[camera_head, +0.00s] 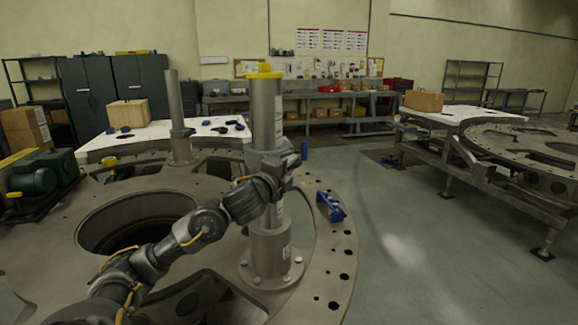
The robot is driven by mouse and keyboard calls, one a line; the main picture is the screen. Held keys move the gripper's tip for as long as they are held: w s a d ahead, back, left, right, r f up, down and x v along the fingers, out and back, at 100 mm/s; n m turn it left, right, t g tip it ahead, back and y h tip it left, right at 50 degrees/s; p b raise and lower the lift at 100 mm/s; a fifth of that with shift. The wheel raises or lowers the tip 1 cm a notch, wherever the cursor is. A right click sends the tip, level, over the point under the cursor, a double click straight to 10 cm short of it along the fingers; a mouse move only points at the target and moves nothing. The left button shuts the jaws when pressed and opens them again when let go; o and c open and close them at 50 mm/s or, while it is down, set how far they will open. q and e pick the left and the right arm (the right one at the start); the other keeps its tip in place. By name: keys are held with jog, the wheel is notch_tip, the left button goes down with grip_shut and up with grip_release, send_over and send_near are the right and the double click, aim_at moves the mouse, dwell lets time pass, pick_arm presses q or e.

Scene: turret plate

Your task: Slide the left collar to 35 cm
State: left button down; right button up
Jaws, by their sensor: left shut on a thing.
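A thick grey upright post (265,105) with a yellow cap (264,74) stands on a bolted round foot (270,262) on the large turret plate. A grey collar (268,158) sits around this near post, at about its mid-height. My left gripper (284,176) is at the collar and is shut on it; the arm and wrist hide part of the collar and the post. A thinner post (174,100) stands farther back to the left, with its own collar (181,133) low on it. Scale marks are too small to read. My right gripper is not in view.
The turret plate (330,255) has large openings and rim holes. A blue tool (330,207) lies on its right rim. A green motor (45,172) is at the left. A white table (150,133) with a box (128,113) stands behind.

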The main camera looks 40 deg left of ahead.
pick_arm(q)
notch_tip(320, 180, down, 12)
jog(key=b, duration=1)
jog(key=shift+r, duration=0.1)
jog(key=c, duration=1.3)
grip_release()
jog(key=shift+c, duration=0.2)
jog(key=shift+s, duration=0.1)
jog(key=s+d, duration=0.2)
jog(key=s, duration=0.8)
jog(key=shift+s+f, duration=0.2)
jog(key=shift+f, duration=0.25)
